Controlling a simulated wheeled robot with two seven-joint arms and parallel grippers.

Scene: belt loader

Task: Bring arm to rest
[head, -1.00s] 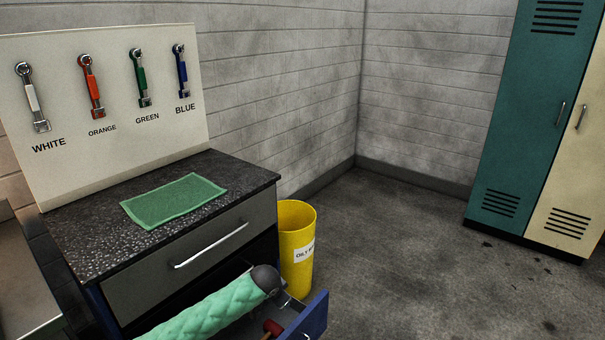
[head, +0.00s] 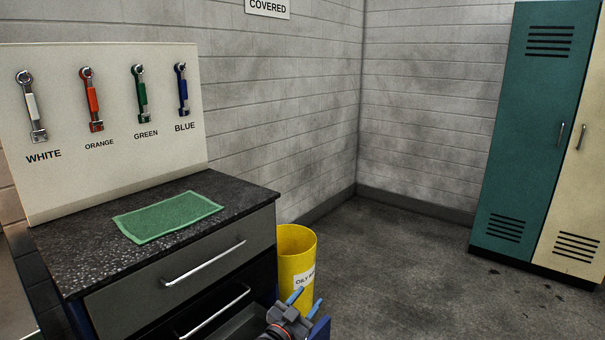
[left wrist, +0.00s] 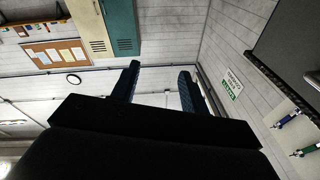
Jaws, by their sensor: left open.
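In the left wrist view the open fingers (left wrist: 157,84) frame only distant wall and ceiling. Most of my left arm is below the head view's edge. My right gripper is in neither view.
A dark-topped cabinet (head: 90,252) with a green cloth (head: 167,217) stands left, below a white board (head: 110,172) with several wrenches. A yellow bin (head: 296,250) stands beside it. Lockers (head: 530,130) are at right; the floor (head: 420,280) between is clear.

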